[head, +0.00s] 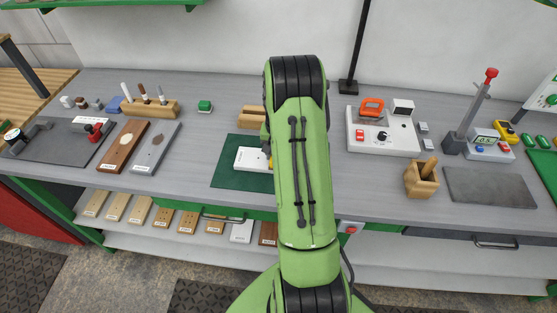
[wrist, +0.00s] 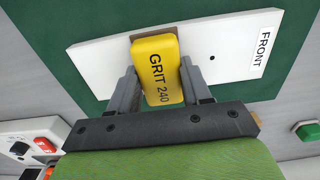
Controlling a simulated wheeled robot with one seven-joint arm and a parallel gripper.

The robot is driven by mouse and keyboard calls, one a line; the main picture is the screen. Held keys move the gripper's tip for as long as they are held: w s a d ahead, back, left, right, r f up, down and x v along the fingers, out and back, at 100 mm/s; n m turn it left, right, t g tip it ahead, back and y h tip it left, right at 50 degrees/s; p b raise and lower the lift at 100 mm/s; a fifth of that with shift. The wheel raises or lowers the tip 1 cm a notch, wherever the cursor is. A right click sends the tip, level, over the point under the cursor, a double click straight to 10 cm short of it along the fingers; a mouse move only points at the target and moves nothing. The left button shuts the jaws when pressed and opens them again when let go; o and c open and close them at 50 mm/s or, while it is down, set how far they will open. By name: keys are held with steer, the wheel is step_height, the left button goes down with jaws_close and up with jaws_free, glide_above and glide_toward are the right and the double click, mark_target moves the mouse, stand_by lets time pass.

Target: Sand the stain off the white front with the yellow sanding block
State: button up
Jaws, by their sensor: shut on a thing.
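The white front (head: 252,158) lies on the dark green mat (head: 229,180) in the head view, partly hidden by my arm. In the wrist view the white front (wrist: 97,58) shows a FRONT label and a small dark hole. The yellow sanding block (wrist: 160,68), marked GRIT 240, is between the fingers of my gripper (wrist: 162,88), which is shut on it. The block is over the front; I cannot tell whether it touches.
A brown board (head: 125,145) and a grey board (head: 156,147) lie to the left. A white control box (head: 382,136) stands to the right, with a wooden holder (head: 421,180) and dark slab (head: 488,187) beyond.

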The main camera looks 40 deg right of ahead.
steer(key=shift+s+d+r, duration=0.1)
steer(key=shift+s+d, duration=0.85)
steer(key=shift+s, duration=0.25)
steer(key=shift+w+a, duration=0.8)
steer(key=shift+w, duration=0.15)
steer(key=shift+w+a, duration=0.75)
steer(key=shift+w, duration=0.2)
steer(key=shift+r+p, duration=2.35)
steer(key=shift+r, duration=1.1)
steer(key=shift+w+f, duration=0.1)
